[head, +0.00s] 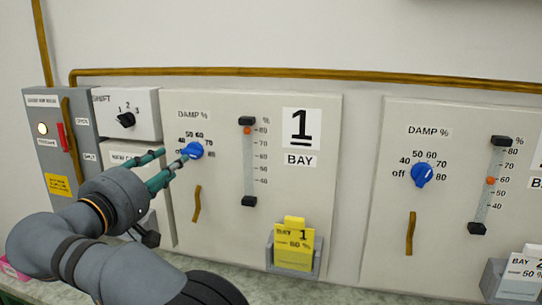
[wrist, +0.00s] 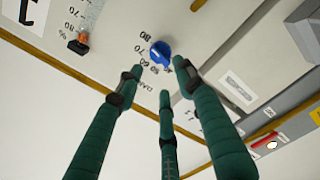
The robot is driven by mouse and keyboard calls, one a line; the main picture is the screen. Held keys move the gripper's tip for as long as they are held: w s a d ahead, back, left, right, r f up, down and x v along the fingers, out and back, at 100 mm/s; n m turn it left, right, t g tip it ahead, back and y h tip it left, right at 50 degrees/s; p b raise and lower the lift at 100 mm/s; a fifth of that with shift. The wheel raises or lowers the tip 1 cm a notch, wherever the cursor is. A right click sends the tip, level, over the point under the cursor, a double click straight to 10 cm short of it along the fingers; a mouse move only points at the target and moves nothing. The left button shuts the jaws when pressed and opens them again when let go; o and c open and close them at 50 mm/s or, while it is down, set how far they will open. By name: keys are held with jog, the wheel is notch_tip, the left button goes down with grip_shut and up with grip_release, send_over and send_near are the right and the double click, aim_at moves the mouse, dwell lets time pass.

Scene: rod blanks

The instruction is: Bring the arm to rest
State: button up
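My gripper (head: 169,162) has slim green fingers and is in front of the bay 1 panel, at the blue DAMP % knob (head: 194,150). One fingertip overlaps the knob's left edge in the head view; I cannot tell whether it touches. In the wrist view my gripper (wrist: 157,80) has its fingers spread with nothing between them, and the blue knob (wrist: 160,53) sits just beyond the tips. My grey arm reaches in from the lower left of the head view.
The bay 1 gauge (head: 248,165) has its orange marker near 80. A yellow card (head: 295,249) reading 60 % stands in a holder below. The bay 2 panel (head: 455,270) is at right. A SHIFT switch box (head: 127,115) and grey lamp box (head: 62,150) are at left.

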aim_at(187, 152)
jog(key=x, duration=0.6)
jog(key=shift+w+d, duration=0.1)
jog(key=shift+w, duration=0.2)
